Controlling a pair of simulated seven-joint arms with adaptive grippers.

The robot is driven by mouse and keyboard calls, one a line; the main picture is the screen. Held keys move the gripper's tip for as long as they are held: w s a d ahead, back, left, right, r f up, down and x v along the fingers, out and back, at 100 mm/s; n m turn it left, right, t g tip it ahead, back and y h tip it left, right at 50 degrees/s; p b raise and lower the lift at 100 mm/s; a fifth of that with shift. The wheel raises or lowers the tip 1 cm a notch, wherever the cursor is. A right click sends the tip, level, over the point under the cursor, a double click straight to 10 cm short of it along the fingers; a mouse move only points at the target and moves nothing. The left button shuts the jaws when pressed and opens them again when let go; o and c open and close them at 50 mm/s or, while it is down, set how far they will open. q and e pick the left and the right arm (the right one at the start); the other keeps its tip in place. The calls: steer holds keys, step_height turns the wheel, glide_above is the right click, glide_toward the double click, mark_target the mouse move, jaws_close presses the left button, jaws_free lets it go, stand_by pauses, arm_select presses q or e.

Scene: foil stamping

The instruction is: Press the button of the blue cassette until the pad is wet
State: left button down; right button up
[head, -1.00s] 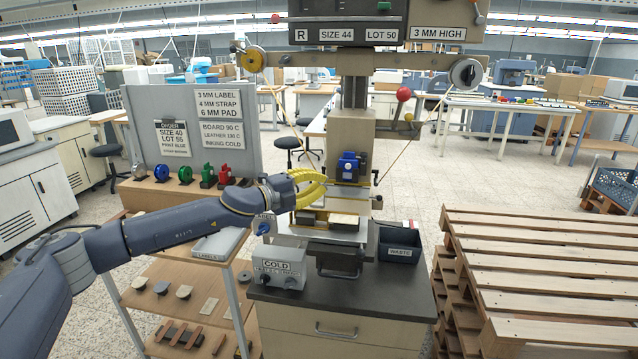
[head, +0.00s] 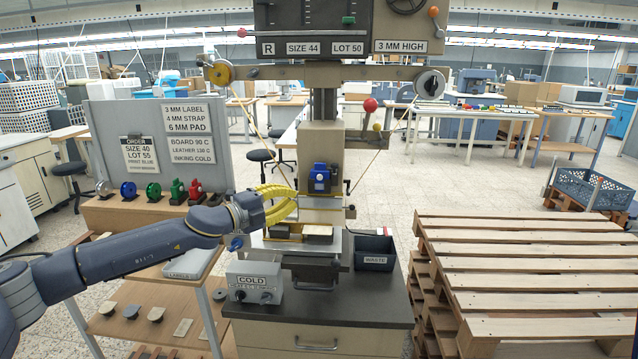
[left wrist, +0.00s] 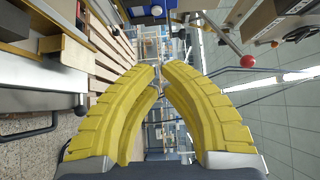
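The blue cassette (head: 320,178) sits on the front of the press column, in the middle of the head view. My left gripper (head: 296,200), with ribbed yellow fingers, is just left of and a little below it, pointing right. I see no clear contact between them. In the left wrist view the fingertips (left wrist: 161,70) come together with nothing between them. The pad's wetness cannot be made out. My right gripper is not in view.
The press bed holds a small block (head: 318,234) below the cassette. A COLD control box (head: 254,281) and a dark WASTE bin (head: 374,252) flank it on the cabinet top. Red ball lever (head: 370,105) is upper right of the cassette. Wooden pallets (head: 520,270) stand at right.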

mark_target(320, 177)
arm_select(q)
steer(key=shift+w+a+x, duration=0.35)
steer(key=shift+x, duration=1.75)
steer(key=shift+w+a+x, duration=0.3)
steer(key=shift+w+x, duration=0.1)
steer(key=shift+x, duration=1.75)
steer(key=shift+w+a+x, duration=0.35)
steer(key=shift+x, duration=1.75)
steer(key=shift+a, duration=0.1)
